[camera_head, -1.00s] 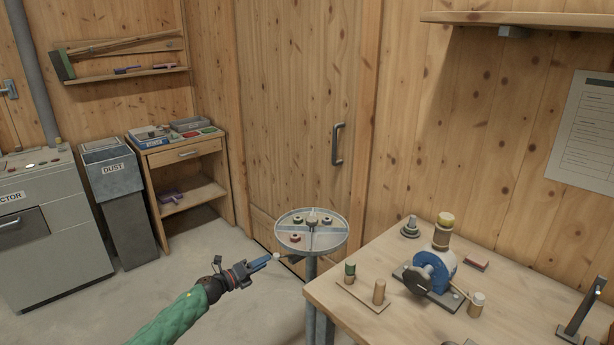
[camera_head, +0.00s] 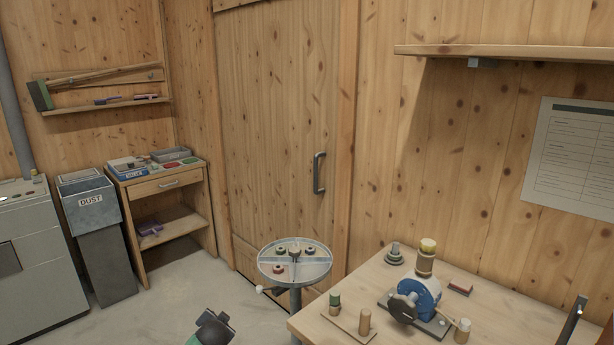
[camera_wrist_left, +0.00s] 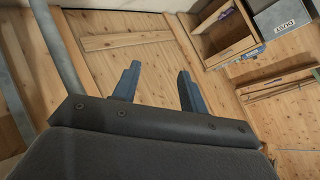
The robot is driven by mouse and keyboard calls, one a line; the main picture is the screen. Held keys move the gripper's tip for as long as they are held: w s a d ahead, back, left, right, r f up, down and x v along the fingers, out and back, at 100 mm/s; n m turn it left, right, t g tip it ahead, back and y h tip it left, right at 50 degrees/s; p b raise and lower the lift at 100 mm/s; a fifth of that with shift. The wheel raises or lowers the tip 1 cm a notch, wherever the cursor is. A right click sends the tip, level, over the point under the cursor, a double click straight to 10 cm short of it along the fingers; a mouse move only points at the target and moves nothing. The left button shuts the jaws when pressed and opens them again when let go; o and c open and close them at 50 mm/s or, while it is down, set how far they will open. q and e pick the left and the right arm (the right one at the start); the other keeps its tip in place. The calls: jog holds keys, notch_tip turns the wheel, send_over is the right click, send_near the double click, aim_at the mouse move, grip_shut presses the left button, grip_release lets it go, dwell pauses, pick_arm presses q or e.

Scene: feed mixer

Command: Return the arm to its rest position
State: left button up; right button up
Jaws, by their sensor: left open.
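My left arm shows only as a small dark and green piece at the bottom edge of the head view, left of the round stand. Beyond the fingers are plank wall and floor-level parts of the room, seen at a turned angle. My right gripper is not in view.
The round divided tray (camera_head: 295,272) on a post holds several small parts. The workbench (camera_head: 470,325) carries a blue mill (camera_head: 423,296) and pegs. A dust bin (camera_head: 90,200) and a shelf unit (camera_head: 160,182) stand at the left. Floor between them is clear.

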pick_arm(q)
jog(key=s+d+f+n+g+h, duration=0.1)
jog(key=s+d+f+g, duration=0.2)
jog(key=s+f, duration=0.7)
jog(key=s+d+f+n+g+h, duration=0.1)
jog(key=s+f, duration=0.8)
jog(key=s, duration=1.5)
jog(key=s+d+f+n+g+h, duration=0.1)
jog(key=s+d+f+g, duration=0.4)
jog(key=s+f, duration=0.5)
jog(key=s+d+n, duration=0.1)
jog(key=s+d, duration=0.1)
jog(key=s, duration=0.6)
jog(key=shift+d+f+n+g, duration=0.25)
jog(key=shift+f+n+g, duration=0.05)
jog(key=shift+f, duration=0.05)
